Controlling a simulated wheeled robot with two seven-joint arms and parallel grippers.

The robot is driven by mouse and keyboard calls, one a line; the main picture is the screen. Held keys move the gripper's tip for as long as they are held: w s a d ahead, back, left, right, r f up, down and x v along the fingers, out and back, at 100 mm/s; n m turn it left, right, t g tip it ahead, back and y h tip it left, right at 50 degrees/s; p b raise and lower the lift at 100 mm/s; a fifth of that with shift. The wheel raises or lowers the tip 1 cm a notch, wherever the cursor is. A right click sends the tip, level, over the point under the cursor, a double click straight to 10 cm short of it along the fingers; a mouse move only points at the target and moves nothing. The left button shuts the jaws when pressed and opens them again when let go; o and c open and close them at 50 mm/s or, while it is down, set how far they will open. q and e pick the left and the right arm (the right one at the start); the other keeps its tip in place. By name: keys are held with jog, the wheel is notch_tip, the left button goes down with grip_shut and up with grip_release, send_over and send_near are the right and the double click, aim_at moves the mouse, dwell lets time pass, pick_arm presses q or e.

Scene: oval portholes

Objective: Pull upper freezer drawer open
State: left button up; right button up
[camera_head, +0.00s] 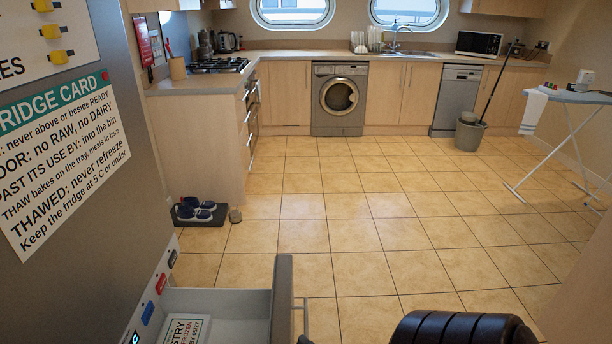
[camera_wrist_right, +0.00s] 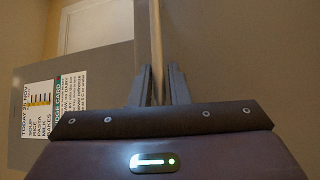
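A freezer drawer (camera_head: 283,300) at the bottom left of the head view stands pulled out from the grey fridge-freezer (camera_head: 100,190). Its grey front faces right, and a thin bar handle (camera_head: 305,318) shows on it. A white package (camera_head: 187,330) with printed text lies inside. Whether this is the upper drawer cannot be told, as the lower part is cut off. My left gripper is out of view.
A fridge card (camera_head: 62,160) is on the grey door. Shoes on a dark mat (camera_head: 200,214) lie beyond the drawer. The tiled floor (camera_head: 350,240) is clear in the middle. A bucket (camera_head: 469,133) and an ironing board (camera_head: 575,97) stand at the right.

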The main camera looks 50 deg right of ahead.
jog(key=shift+o, duration=1.4)
jog(key=shift+s, duration=0.1)
